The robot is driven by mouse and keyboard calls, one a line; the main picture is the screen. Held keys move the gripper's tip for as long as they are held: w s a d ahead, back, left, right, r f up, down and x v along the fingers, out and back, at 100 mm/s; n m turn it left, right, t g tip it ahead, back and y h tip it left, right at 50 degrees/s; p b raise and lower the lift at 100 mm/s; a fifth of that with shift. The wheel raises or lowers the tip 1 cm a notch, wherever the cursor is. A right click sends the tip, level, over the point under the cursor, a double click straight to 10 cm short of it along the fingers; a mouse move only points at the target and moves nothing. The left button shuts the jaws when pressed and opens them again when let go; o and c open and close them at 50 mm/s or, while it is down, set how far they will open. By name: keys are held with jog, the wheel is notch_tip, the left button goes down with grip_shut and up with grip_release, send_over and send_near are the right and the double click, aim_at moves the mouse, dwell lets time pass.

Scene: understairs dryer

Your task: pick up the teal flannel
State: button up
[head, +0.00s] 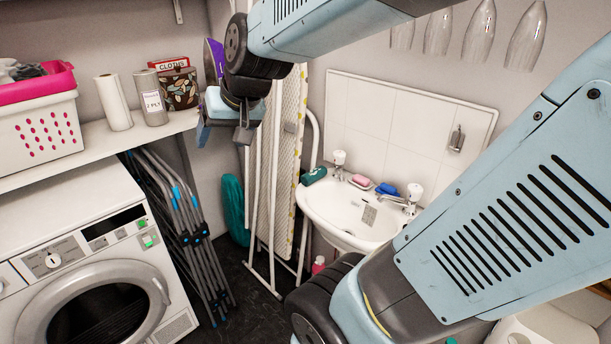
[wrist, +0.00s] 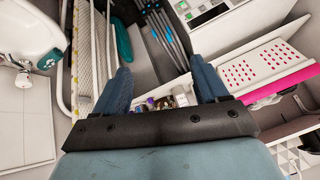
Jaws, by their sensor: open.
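The teal flannel (head: 314,175) looks like a small dark-teal folded or rolled cloth on the back left corner of the white basin (head: 325,208). In the wrist view the flannel (wrist: 49,60) shows at the upper left, on the basin's rim (wrist: 45,22). My gripper (head: 223,130) is raised near the right end of the shelf, to the left of the flannel and apart from it. In the wrist view my gripper (wrist: 162,84) has its two blue fingers wide apart with nothing held between them.
An ironing board (head: 286,150) and white airer stand between gripper and basin. Pink soap (head: 361,180), a blue item (head: 386,188) and taps (head: 339,158) are on the basin. The shelf (head: 150,132) holds tins and a paper roll (head: 113,102). Glasses (head: 479,32) hang above.

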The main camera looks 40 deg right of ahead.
jog(key=w+d+f+m+t+h, duration=0.1)
jog(key=w+d+f+m+h, duration=0.2)
jog(key=w+f, duration=0.65)
jog(key=w+d+f+m+t+h, duration=0.1)
jog(key=w+d+f+m, duration=0.4)
jog(key=w, duration=0.7)
jog(key=m+g+h, duration=0.7)
jog(key=h, duration=0.7)
send_near(311, 176)
jog(key=d+f, duration=0.1)
jog(key=d, duration=0.2)
jog(key=w+d, duration=0.1)
jog(key=d, duration=0.3)
jog(key=w+d+f, duration=0.1)
jog(key=d, duration=0.3)
jog(key=shift+w+f, duration=0.25)
jog(key=shift+f, duration=0.1)
jog(key=shift+a, duration=0.1)
jog(key=shift+c, duration=0.3)
jog(key=c, duration=1)
